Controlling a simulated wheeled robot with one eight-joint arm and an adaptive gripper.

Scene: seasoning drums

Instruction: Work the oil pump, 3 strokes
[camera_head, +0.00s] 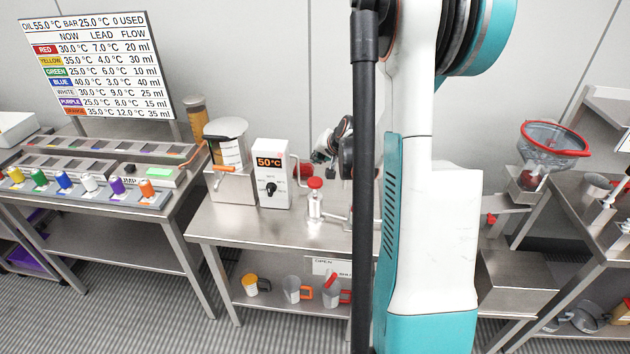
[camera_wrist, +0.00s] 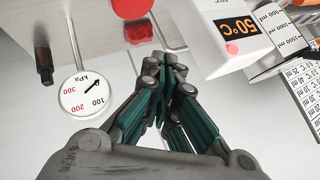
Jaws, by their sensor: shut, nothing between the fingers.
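In the head view, a small metal pump with a round red top (camera_head: 315,183) stands upright on the steel table, right of the heater box; it looks like the oil pump. My gripper (camera_head: 322,158) is above and behind it, partly hidden by my arm. In the wrist view, my gripper (camera_wrist: 166,62) is shut and empty, its green fingers together. A large red disc (camera_wrist: 132,8) at the top edge, cut off by the frame, looks like the pump's top; the fingertips appear apart from it.
Several mugs (camera_head: 292,288) stand on the lower shelf. The table's front (camera_head: 260,235) is clear. A board (camera_head: 96,68) reads oil 55.0°C. A red-rimmed hopper (camera_head: 553,142) stands right.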

